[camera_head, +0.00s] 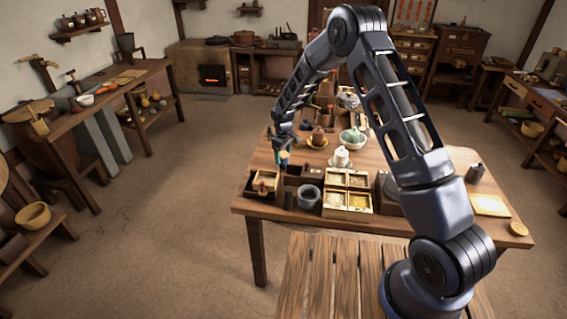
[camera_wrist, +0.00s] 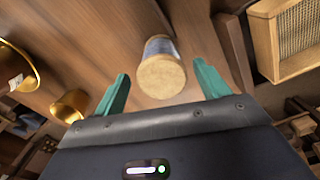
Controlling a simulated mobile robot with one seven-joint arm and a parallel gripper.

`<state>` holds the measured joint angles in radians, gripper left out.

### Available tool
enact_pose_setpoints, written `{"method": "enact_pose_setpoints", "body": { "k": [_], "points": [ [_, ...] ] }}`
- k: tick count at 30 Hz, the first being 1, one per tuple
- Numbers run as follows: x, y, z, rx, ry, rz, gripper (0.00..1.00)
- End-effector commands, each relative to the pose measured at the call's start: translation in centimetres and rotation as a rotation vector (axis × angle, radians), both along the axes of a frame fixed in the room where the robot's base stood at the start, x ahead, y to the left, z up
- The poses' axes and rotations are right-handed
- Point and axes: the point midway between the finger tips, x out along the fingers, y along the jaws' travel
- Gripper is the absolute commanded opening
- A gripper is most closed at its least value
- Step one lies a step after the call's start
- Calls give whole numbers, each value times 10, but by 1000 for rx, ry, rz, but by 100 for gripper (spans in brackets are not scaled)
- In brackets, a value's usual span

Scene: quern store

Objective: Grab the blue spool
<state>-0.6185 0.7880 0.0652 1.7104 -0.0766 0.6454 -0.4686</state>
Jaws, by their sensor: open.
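The blue spool (camera_wrist: 160,46) shows in the wrist view as a short cylinder with a tan round end facing me and a blue-grey side. It stands on the wooden table between the two teal fingers of my gripper (camera_wrist: 162,70), with visible gaps on both sides. The fingers are apart and hold nothing. In the head view my gripper (camera_head: 279,152) is low over the left part of the table, and the spool (camera_head: 284,161) shows small beside the fingers, partly hidden.
In the wrist view a brass cup (camera_wrist: 70,105) is left and a mesh-panelled wooden box (camera_wrist: 286,40) right of the fingers.

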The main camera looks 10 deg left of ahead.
Motion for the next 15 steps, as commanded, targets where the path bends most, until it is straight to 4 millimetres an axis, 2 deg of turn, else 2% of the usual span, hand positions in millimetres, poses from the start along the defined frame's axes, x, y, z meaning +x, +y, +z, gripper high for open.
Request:
{"method": "enact_pose_setpoints", "body": {
  "k": [9, 15],
  "points": [
    [-4, 0, -41, -1, 0, 1, 74],
    [-4, 0, -46, 0, 0, 1, 74]
  ]
}}
